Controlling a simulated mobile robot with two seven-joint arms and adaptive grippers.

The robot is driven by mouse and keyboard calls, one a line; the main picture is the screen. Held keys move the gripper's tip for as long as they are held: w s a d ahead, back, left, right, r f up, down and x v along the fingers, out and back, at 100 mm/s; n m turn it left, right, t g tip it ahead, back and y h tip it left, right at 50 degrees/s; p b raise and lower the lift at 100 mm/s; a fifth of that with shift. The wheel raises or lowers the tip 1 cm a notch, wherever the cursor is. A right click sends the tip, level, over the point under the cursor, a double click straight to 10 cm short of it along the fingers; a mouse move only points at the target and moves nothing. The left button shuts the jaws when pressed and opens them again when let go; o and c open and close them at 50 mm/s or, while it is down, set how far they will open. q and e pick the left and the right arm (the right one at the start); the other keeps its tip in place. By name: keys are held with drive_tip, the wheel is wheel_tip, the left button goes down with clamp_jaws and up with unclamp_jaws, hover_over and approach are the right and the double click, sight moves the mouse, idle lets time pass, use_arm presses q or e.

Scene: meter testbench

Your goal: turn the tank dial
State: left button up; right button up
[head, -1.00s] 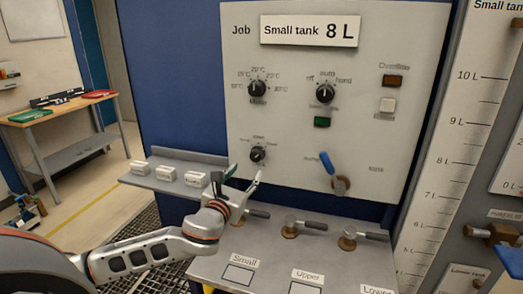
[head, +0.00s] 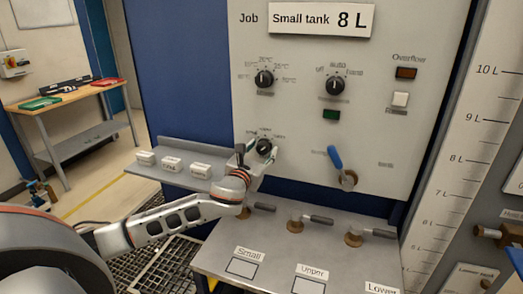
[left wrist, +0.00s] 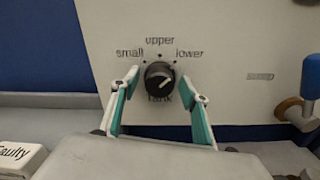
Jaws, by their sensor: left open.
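The tank dial is a round black knob (head: 264,146) low on the left of the grey panel. It also shows in the left wrist view (left wrist: 159,76), with "small", "upper" and "lower" around its top and "tank" below. Its white mark slants; the upper end leans right, toward "lower". My left gripper (head: 249,162) is just in front of the dial. In the left wrist view the gripper (left wrist: 160,95) is open, one finger on each side of the knob, with gaps to both. I cannot tell contact in depth. My right gripper is not in view.
Two more black dials (head: 264,79) (head: 333,84) sit higher on the panel (head: 300,130). A blue-handled lever (head: 335,158) stands to the right. Valve handles (head: 262,207) stick up from the ledge below. A small shelf with white blocks (head: 172,164) is at the left.

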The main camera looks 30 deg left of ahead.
use_arm(q)
drive_tip(key=shift+c, duration=0.3)
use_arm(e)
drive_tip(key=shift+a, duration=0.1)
use_arm(q)
drive_tip(key=c, duration=1)
drive_tip(key=shift+c, duration=0.2)
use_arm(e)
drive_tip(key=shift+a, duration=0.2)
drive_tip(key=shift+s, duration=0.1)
